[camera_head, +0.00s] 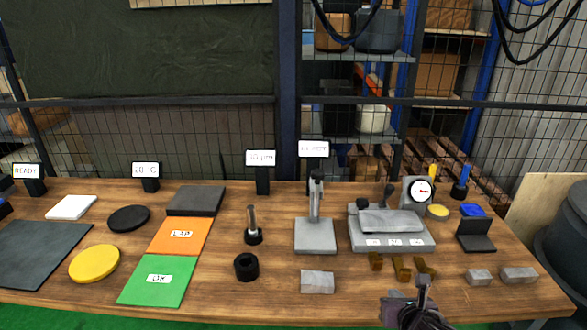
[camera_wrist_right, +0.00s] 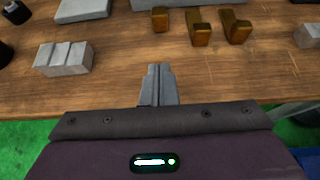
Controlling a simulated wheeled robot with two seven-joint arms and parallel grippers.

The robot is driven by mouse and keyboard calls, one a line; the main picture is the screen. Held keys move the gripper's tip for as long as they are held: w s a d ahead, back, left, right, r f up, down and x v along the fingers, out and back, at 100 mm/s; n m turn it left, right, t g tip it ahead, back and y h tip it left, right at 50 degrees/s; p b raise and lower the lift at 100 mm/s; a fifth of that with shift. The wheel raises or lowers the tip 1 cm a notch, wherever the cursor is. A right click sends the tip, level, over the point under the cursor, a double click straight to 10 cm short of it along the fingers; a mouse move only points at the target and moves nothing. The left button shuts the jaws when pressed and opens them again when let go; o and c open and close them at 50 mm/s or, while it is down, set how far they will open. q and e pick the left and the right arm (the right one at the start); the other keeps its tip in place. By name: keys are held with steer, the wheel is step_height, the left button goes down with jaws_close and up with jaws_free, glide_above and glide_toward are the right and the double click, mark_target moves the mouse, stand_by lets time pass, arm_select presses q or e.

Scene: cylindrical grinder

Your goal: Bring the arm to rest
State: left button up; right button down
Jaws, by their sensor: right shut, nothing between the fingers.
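My right gripper (camera_head: 423,283) is at the front edge of the wooden table, at the bottom right of the head view. In the right wrist view its fingers (camera_wrist_right: 158,72) are pressed together with nothing between them, and they point towards the table top. It is apart from the objects on the table. My left arm and gripper are not in view.
The wooden table (camera_head: 210,285) holds brass blocks (camera_head: 402,268), a grey V-block (camera_head: 317,281), a grey stand (camera_head: 315,236), a grey fixture with dial gauge (camera_head: 392,229), and green (camera_head: 157,279) and orange mats (camera_head: 180,236). Bare wood lies around the right gripper's fingers.

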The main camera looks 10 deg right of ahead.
steer(key=s+a+f+m+g+y, duration=0.1)
steer(key=s+a+f+m+g, duration=0.25)
steer(key=s+a+m, duration=0.6)
steer(key=s+a+r+m+g+y, duration=0.1)
steer(key=s+a+r+m+g, duration=0.2)
steer(key=m, duration=0.8)
steer(key=s+a+m+g+y, duration=0.15)
steer(key=s+m, duration=0.35)
steer(key=m, duration=0.6)
step_height(320, 180, down, 31)
steer(key=s+g, duration=0.1)
steer(key=s, duration=0.2)
steer(key=s+d+f+g, duration=0.1)
steer(key=s+d+f, duration=0.1)
steer(key=s+f, duration=1.5)
steer(key=shift+s+d+n+g+h, duration=0.35)
steer(key=shift+s+d+h, duration=0.1)
steer(key=shift+s, duration=0.45)
